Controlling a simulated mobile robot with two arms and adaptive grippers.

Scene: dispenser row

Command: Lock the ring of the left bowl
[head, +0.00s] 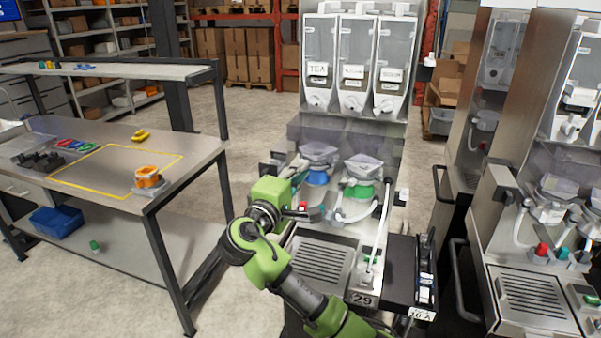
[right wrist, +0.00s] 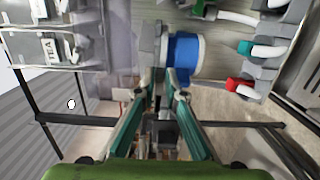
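The left bowl (head: 318,153) is clear and sits under the hoppers of the middle dispenser. Contact cannot be told. My left gripper is not in view.
A second bowl (head: 363,166) with a green ring (head: 360,191) stands close on the right. A white hose and a drip grille (head: 318,262) are in front. A workbench (head: 100,205) stands to the left, with an orange ring part (head: 147,178) on it. More dispensers stand on the right.

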